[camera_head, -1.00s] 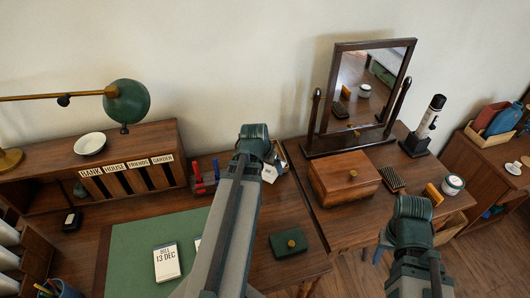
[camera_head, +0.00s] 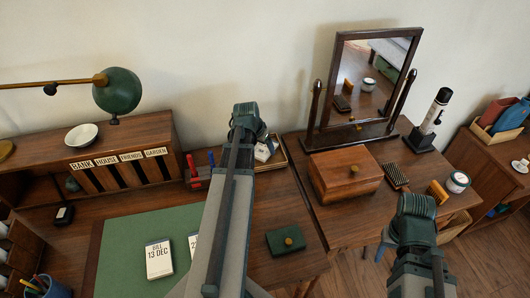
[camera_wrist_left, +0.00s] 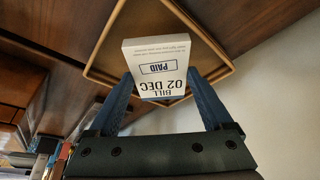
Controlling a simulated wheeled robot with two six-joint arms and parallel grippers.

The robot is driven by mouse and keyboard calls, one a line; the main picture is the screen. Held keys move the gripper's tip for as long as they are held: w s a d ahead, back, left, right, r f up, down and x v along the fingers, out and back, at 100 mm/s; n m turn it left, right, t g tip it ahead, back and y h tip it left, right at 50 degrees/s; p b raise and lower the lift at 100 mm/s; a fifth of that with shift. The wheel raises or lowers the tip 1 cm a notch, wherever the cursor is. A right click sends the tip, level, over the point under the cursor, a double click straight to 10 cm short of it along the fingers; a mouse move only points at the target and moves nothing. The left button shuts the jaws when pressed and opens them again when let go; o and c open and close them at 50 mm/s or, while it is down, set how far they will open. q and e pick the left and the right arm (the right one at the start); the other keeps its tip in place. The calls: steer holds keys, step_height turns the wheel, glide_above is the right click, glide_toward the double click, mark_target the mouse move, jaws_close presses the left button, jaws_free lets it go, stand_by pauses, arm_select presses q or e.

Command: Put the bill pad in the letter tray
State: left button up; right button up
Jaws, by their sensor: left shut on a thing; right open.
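A white bill pad marked BILL 02 DEC with a PAID stamp (camera_wrist_left: 158,68) is in the blue fingers of my left gripper (camera_wrist_left: 160,90). In the wrist view it overlaps the wood-rimmed letter tray (camera_wrist_left: 219,75); I cannot tell whether it touches the tray. In the head view the tray (camera_head: 284,160) is at the back right of the desk, partly hidden by my left arm, with the white pad (camera_head: 263,152) showing at it. My right gripper (camera_head: 385,245) is open and empty at the lower right, its fingers mostly hidden.
A BILL 13 DEC pad (camera_head: 159,259) lies on the green blotter (camera_head: 118,248), with another pad (camera_head: 193,243) partly behind my arm. Red and blue items (camera_head: 200,170) stand left of the tray. A green box (camera_head: 285,242) and wooden box (camera_head: 344,177) are to the right.

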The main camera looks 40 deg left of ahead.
arm_select(q)
steer(key=shift+f+b, duration=0.35)
steer(key=shift+f, duration=0.5)
steer(key=shift+r, duration=0.1)
arm_select(e)
steer(key=shift+w+d+f, duration=0.25)
steer(key=shift+d+f, duration=0.1)
steer(key=shift+f, duration=0.4)
arm_select(q)
steer(key=shift+f, duration=0.2)
steer(key=o, duration=1.3)
arm_select(e)
steer(key=shift+f, duration=0.2)
arm_select(q)
steer(key=shift+r, duration=0.1)
